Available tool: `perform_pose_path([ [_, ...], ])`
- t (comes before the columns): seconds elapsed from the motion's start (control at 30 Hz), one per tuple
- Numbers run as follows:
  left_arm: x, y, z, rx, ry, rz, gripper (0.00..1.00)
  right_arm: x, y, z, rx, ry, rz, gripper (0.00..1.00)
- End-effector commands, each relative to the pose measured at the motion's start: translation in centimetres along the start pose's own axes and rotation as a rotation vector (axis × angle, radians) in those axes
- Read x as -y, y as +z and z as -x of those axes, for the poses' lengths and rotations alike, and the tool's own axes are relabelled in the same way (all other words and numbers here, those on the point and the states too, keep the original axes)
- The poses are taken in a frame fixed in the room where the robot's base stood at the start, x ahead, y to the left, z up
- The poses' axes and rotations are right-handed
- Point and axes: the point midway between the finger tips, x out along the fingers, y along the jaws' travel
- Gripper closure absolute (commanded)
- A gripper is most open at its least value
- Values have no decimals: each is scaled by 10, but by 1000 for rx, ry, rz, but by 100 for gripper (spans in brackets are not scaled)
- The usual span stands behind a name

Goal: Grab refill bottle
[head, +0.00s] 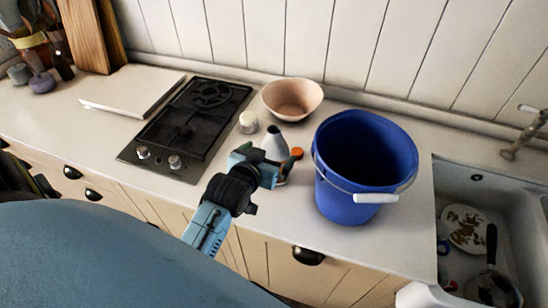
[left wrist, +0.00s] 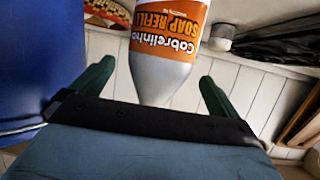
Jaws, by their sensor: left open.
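The refill bottle (head: 275,143) is a pale bottle standing on the counter between the blue bucket and the stove. In the left wrist view, the bottle (left wrist: 168,40) appears upside down, with an orange label reading "Soap Refill". My left gripper (head: 277,167) is at the near side of the bottle, its lower part hidden by the gripper. In the left wrist view, the open fingers of my left gripper (left wrist: 155,86) stand on either side of the bottle, with visible gaps. My right gripper is not in view.
A blue bucket (head: 345,190) with a white handle stands close to the right of the bottle. A pink bowl (head: 292,98) is behind, a black stove (head: 190,125) left, a sink (head: 470,185) right.

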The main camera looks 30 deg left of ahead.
Motion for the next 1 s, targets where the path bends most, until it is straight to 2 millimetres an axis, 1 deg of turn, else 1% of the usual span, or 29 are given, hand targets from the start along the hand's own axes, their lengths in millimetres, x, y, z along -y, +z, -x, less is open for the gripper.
perform_pose_path([
  [0.17, 0, 0, -10, 1, 0, 0, 0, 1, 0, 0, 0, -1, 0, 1],
  [0.43, -1, 4, -43, 0, 0, 0, 0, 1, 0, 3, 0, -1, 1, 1],
  [0.53, -1, 5, -53, 1, -1, 0, 0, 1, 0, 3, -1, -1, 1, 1],
  [0.63, -1, 5, -57, 0, -1, 1, 0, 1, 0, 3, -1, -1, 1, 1],
  [0.83, -1, 5, -57, 1, -1, 0, 0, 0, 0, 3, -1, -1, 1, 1],
  [0.87, -1, 5, -57, 1, -1, 0, 2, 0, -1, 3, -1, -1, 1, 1],
  [1.0, -1, 5, -57, 1, 0, 0, 20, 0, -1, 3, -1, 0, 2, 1],
])
